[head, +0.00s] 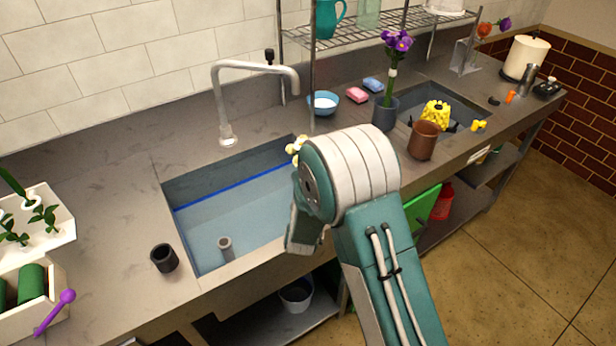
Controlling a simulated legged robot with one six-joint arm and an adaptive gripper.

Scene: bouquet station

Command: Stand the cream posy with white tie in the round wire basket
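Small cream flowers with yellow parts (296,147), which look like the cream posy, show at the back right of the sink, just left of my arm. The rest of the bunch, including any white tie, is hidden behind my arm. My arm rises from the bottom and its large joint fills the middle of the view. My gripper is hidden behind the arm, so I cannot tell whether it holds the flowers. I cannot make out a round wire basket.
The large sink (225,250) holds bluish water. A brown pot (423,141) and a dark blue vase (385,115) with purple flowers stand to its right. A black cup (164,258) stands at its left. A tall tap (226,110) and shelf posts stand behind.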

